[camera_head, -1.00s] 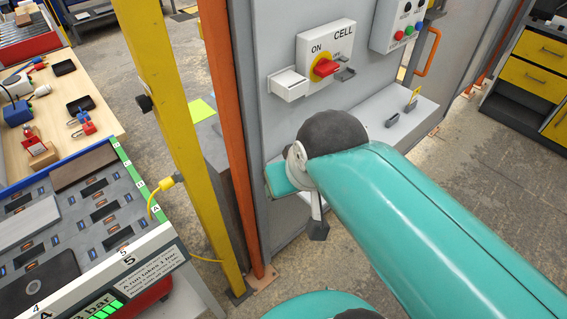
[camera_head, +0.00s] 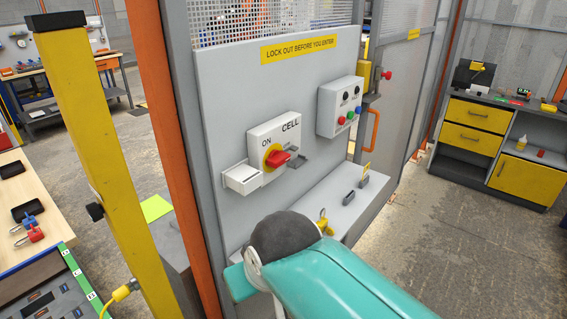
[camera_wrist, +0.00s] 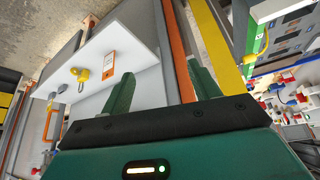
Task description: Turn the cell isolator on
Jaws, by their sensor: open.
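The cell isolator (camera_head: 275,143) is a pale box marked CELL and ON, mounted on a grey panel. Its red handle (camera_head: 280,158) sits on a yellow disc and points right, away from the ON mark at upper left. In the wrist view my gripper (camera_wrist: 163,92) is open, with two green fingers spread apart and nothing between them. The isolator cannot be made out in the wrist view. In the head view my teal arm is below the isolator, apart from it, and the fingertips cannot be made out clearly.
A white bracket (camera_head: 242,178) juts out left of the isolator. A control box (camera_head: 341,106) with coloured buttons is to its right. A pale ledge (camera_head: 345,212) below carries a yellow padlock (camera_head: 322,222). A yellow post (camera_head: 92,150) and orange post (camera_head: 165,130) stand left.

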